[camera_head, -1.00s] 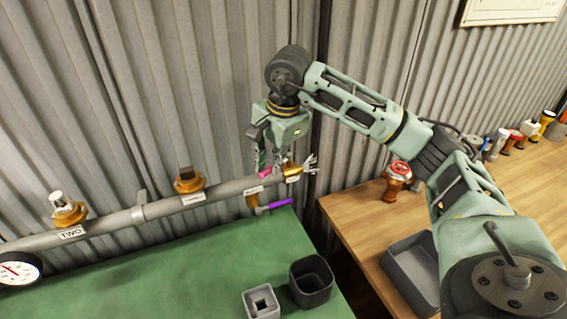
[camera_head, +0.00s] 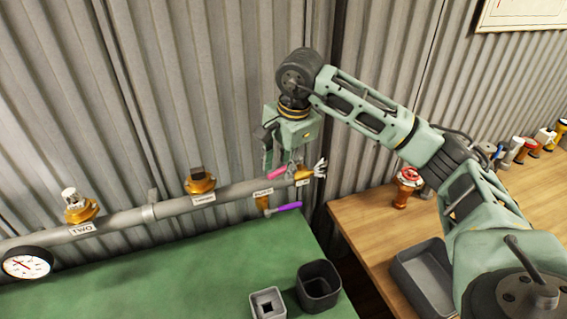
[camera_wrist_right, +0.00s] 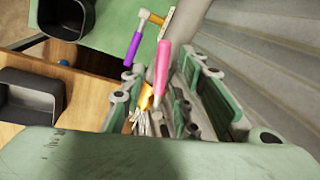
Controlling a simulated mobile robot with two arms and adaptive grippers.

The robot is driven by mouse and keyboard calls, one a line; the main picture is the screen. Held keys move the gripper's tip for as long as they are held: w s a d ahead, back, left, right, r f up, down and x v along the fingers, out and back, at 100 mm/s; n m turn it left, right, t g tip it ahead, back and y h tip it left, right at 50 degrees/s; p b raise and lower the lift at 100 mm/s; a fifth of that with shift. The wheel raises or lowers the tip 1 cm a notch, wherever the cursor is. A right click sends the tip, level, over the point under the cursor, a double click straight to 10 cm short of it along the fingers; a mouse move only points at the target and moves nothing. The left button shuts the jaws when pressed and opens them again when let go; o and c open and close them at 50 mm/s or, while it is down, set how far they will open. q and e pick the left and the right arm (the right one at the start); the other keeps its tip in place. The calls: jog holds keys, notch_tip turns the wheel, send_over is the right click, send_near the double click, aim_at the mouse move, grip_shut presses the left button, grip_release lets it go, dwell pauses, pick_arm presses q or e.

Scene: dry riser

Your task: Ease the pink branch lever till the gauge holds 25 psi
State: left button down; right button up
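The pink lever (camera_head: 276,172) sits on the right end of the grey pipe, near a brass valve body (camera_head: 303,177). My right gripper (camera_head: 283,166) hangs from above right at this lever, pointing down. In the right wrist view the pink lever (camera_wrist_right: 162,66) lies between spread fingers, which look open; contact cannot be made out. The round white gauge (camera_head: 27,263) is at the far left of the pipe; its needle shows, but the figures are too small to read. My left gripper is out of view.
A purple lever (camera_head: 288,207) hangs just below the pipe. The pipe (camera_head: 180,207) also bears brass outlets and labels. Dark (camera_head: 318,285) and light grey (camera_head: 267,303) square cups stand on the green bench. A grey tray (camera_head: 425,280) and several fittings are on the wooden table.

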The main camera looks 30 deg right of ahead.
notch_tip(320, 180, up, 12)
jog(key=s, duration=0.2)
jog(key=shift+s+d+f, duration=0.15)
jog(key=shift+s, duration=0.05)
dwell(0.5)
